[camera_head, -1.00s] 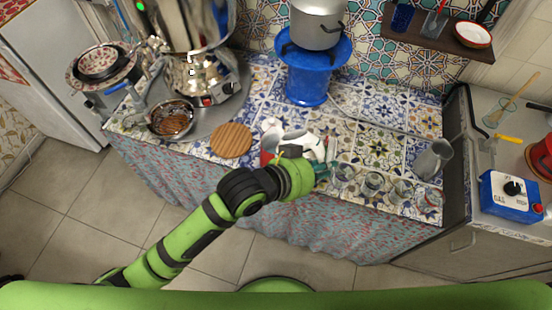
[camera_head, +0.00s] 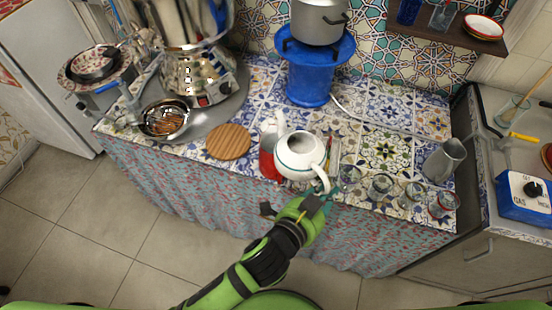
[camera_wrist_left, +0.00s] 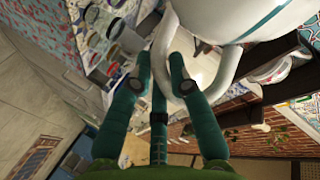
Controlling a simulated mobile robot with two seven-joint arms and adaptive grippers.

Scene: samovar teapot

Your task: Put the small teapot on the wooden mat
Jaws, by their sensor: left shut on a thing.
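The small white teapot (camera_head: 298,152), with a dark teal rim line, is at the counter's front edge. Its spout points up and left. My left gripper (camera_head: 322,194) is at its handle on the near right side. In the left wrist view, the teal fingers (camera_wrist_left: 160,78) are shut around the white handle (camera_wrist_left: 162,58), and the teapot body (camera_wrist_left: 245,15) fills the upper right. I cannot tell whether its base touches the counter. The round wooden mat (camera_head: 228,142) lies flat and bare on the tiles, left of the teapot. My right gripper is not in view.
A red container (camera_head: 267,163) stands between mat and teapot, partly hidden. Several glasses (camera_head: 380,186) line the front edge to the right, near a grey jug (camera_head: 443,160). A blue stand (camera_head: 307,80) with a pot is behind. A strainer pan (camera_head: 163,120) is left of the mat.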

